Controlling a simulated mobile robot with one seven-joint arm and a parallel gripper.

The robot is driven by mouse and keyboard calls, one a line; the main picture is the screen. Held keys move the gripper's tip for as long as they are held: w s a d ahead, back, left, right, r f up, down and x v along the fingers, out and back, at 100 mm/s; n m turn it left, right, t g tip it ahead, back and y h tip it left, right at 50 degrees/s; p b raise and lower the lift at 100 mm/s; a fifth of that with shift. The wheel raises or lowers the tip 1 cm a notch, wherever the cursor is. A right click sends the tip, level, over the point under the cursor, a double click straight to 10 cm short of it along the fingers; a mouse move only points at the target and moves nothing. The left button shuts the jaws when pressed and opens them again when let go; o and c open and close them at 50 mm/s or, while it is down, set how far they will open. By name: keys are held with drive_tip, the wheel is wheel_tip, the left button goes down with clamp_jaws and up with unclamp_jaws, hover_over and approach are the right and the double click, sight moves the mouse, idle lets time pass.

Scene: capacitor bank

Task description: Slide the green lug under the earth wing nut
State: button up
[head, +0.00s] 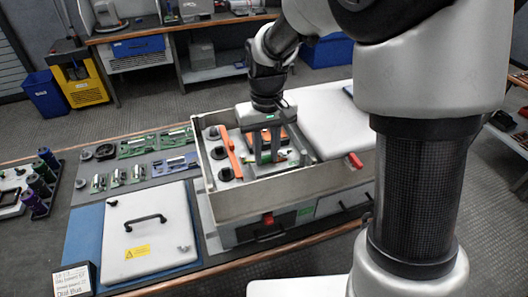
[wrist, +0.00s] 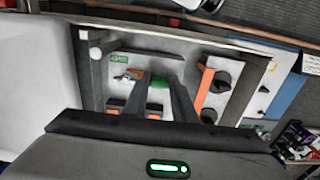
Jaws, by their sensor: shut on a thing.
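My gripper (head: 266,160) reaches down into an open grey box (head: 285,187), its fingers shut on the green lug. The lug (wrist: 158,83) shows as a small green patch between the fingertips in the wrist view; the fingers hide much of it. A small silvery fitting (wrist: 128,76), which looks like the earth wing nut, lies left of the fingertips in the wrist view, below a green label (wrist: 119,58). A gap shows between lug and fitting. In the head view the fingers partly block this area, and I cannot make out the nut's wings.
Inside the box, an orange bar (head: 230,152) lies beside several black round terminals (head: 224,174). The box walls stand close around my gripper. A white lid with a black handle (head: 148,240) and green circuit boards (head: 137,146) lie to the left.

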sight(270, 157)
drive_tip(key=shift+w+d, duration=0.25)
drive_tip(key=shift+d, duration=0.6)
drive_tip(key=o, duration=1.1)
drive_tip(key=shift+r, duration=0.15)
drive_tip(key=r+p, duration=0.4)
drive_tip(key=r, duration=0.1)
drive_tip(key=r+p, duration=0.2)
drive_tip(key=shift+a+r, duration=0.25)
drive_tip(key=shift+a, duration=0.1)
drive_tip(key=s+d+r+m+t+p, duration=0.1)
drive_tip(key=s+d+r+t, duration=0.1)
drive_tip(key=s+d+r, duration=0.2)
drive_tip(key=s+d+r+m+t, duration=0.2)
drive_tip(key=s+d+r, duration=0.3)
drive_tip(key=s+r, duration=0.6)
drive_tip(key=s+t, duration=0.1)
drive_tip(key=s, duration=0.3)
drive_tip(key=shift+r+t+p, duration=0.2)
drive_tip(key=shift+t+p, duration=0.1)
drive_tip(key=shift+p, duration=0.1)
